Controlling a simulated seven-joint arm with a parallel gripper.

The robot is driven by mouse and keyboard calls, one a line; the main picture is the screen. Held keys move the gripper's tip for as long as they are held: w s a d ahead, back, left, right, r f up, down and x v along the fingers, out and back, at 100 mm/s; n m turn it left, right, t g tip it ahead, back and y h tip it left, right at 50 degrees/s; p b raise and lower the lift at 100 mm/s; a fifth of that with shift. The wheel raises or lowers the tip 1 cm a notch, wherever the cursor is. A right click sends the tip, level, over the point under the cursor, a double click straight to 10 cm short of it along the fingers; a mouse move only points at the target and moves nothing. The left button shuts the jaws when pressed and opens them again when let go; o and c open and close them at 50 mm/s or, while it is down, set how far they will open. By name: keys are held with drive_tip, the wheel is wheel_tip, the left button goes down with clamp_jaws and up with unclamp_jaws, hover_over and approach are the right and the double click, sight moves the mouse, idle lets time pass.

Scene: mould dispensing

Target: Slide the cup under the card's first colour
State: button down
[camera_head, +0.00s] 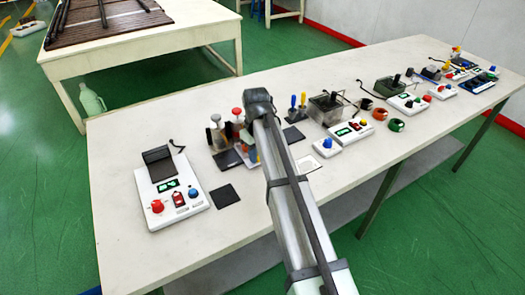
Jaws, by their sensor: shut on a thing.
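My arm (292,200) reaches up the picture over the table, and its grey end joint (258,98) is near the middle. My gripper is hidden behind or below the arm. A small dispenser stand (214,137) with red-topped parts is just left of the end joint. Small blue, yellow and red pieces (251,154) show partly beside the arm; I cannot tell what they are. A dark flat plate (228,159) lies before the stand. I cannot make out the colour card or the cup at the stand. Orange (380,114) and green (396,125) cup-like things stand farther right.
A white control box (174,190) with knobs and a dark square mat (227,195) are at the left. Yellow and blue-handled tools (297,103), a grey metal box (329,107) and several consoles crowd the right. The near-left part of the white table (130,250) is clear.

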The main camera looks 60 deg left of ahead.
drive_tip(key=c, duration=0.9)
unclamp_jaws()
drive_tip(key=shift+c, duration=0.2)
wheel_tip(320, 180, up, 14)
drive_tip(key=shift+f, duration=0.1)
